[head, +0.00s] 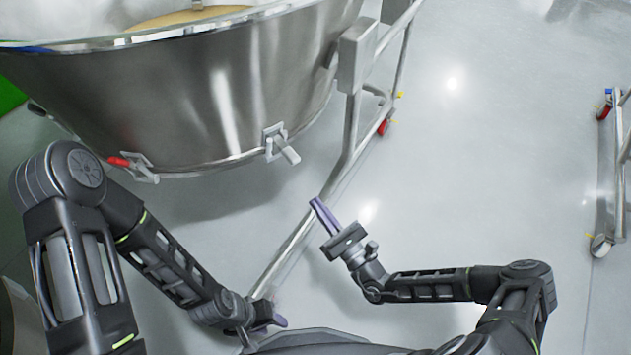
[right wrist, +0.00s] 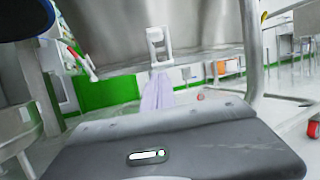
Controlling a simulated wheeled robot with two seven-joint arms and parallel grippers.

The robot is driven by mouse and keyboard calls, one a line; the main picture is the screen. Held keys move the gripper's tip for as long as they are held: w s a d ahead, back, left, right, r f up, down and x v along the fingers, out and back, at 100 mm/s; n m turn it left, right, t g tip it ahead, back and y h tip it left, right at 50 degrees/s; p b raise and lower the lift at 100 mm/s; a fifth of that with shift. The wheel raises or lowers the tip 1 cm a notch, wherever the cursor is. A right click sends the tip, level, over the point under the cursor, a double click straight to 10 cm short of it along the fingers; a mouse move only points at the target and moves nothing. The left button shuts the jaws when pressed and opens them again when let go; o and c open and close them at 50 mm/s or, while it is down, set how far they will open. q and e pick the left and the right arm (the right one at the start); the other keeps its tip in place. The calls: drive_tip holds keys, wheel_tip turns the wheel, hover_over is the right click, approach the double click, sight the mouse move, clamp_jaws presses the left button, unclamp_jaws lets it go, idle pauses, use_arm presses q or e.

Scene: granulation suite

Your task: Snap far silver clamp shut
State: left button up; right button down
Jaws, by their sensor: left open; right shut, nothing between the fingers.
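A silver clamp (head: 278,143) sits on the lower rim of the big steel bowl (head: 190,95); its lever sticks out and down, away from the wall. The clamp also shows in the right wrist view (right wrist: 158,44), just above the fingertips. My right gripper (head: 322,214) is shut and empty, below and right of the clamp and apart from it in the head view. Its purple fingers (right wrist: 157,94) point toward the clamp in the wrist view. My left gripper (head: 276,321) is low by my base, open, with its fingers partly hidden.
A second clamp with a red handle (head: 122,162) is on the rim further left, near my left arm; it shows in the wrist view (right wrist: 84,64). A steel frame tube (head: 345,165) runs beside the bowl. A wheeled frame (head: 622,170) stands far right. The floor between is clear.

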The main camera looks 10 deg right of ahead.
sight(286, 150)
drive_tip(key=shift+s+f+m+h, duration=0.2)
drive_tip(key=shift+f+m+h, duration=0.2)
drive_tip(key=shift+m, duration=0.1)
drive_tip(key=shift+r, duration=0.1)
drive_tip(key=w+a+r+b, duration=0.2)
drive_tip(key=w+a+r, duration=0.2)
drive_tip(key=w+r, duration=0.3)
drive_tip(key=shift+w+a, duration=0.3)
drive_tip(key=shift+w, duration=0.25)
